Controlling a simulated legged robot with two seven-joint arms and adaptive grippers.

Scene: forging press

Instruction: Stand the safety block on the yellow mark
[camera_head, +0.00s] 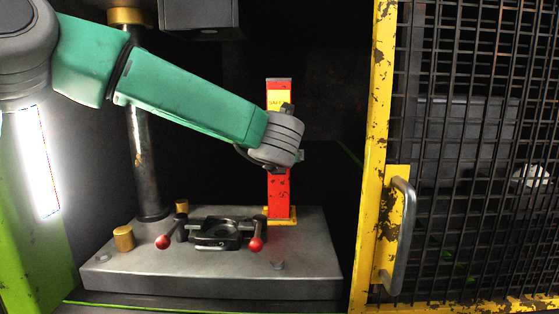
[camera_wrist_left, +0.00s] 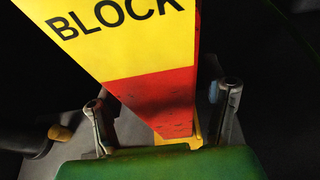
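The safety block (camera_head: 280,195) is a tall red post with a yellow label, upright on the right rear of the grey press bed. Its foot is at the yellow mark (camera_head: 283,222), whose edges show around it. In the left wrist view the block (camera_wrist_left: 150,88) shows its label and red lower part, with a strip of the yellow mark (camera_wrist_left: 197,139) at its foot. My left gripper (camera_wrist_left: 165,118) has its fingers apart, one on each side of the block, with a visible gap at the right finger. In the head view my wrist covers the block's middle. My right gripper is not in view.
A die holder (camera_head: 215,234) with red-knobbed levers (camera_head: 162,242) sits mid-bed, left of the block. A steel column (camera_head: 146,165) stands at the left rear. The press ram (camera_head: 200,14) hangs above. A yellow-framed mesh door (camera_head: 372,150) with a handle (camera_head: 402,235) stands at right.

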